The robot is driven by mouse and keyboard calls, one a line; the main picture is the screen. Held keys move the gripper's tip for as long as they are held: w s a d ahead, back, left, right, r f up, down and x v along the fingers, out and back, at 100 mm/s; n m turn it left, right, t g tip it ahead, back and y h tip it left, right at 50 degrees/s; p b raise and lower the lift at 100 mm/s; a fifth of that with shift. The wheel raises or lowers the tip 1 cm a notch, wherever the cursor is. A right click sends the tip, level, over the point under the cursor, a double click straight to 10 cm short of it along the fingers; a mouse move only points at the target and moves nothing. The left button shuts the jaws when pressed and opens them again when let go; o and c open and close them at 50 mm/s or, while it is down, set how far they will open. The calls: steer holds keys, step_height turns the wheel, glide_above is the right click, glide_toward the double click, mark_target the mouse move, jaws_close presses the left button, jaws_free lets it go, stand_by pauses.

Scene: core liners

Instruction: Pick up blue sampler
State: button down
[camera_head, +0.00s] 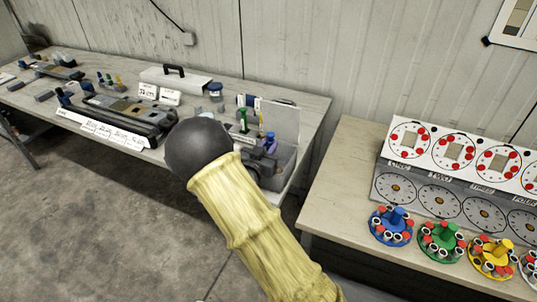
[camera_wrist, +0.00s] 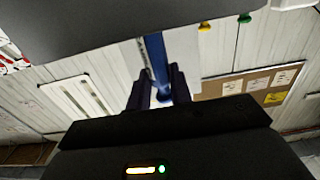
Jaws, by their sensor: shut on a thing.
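In the wrist view, the two dark fingers of my gripper (camera_wrist: 160,90) are closed on a blue sampler (camera_wrist: 156,55). Its blue shaft runs between them toward the top of the picture, where a dark grey shape covers part of the view. In the head view, the blue sampler (camera_head: 270,141) shows as a small blue-purple piece at the grey open box. My gripper there is mostly hidden behind my yellow-sleeved arm. I cannot tell whether the sampler's lower end is clear of the box.
The grey box (camera_head: 285,166) has a raised lid. A green sampler (camera_head: 243,122) and a yellow sampler (camera_head: 261,122) stand close by. A jar (camera_head: 215,92) and a dark core tray (camera_head: 120,122) lie left on the bench. A second table (camera_head: 337,215) holds coloured round stands.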

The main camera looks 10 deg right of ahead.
step_height(320, 180, up, 6)
steer(key=shift+r, duration=0.2)
steer(key=shift+f, duration=0.1)
stand_by(0.6)
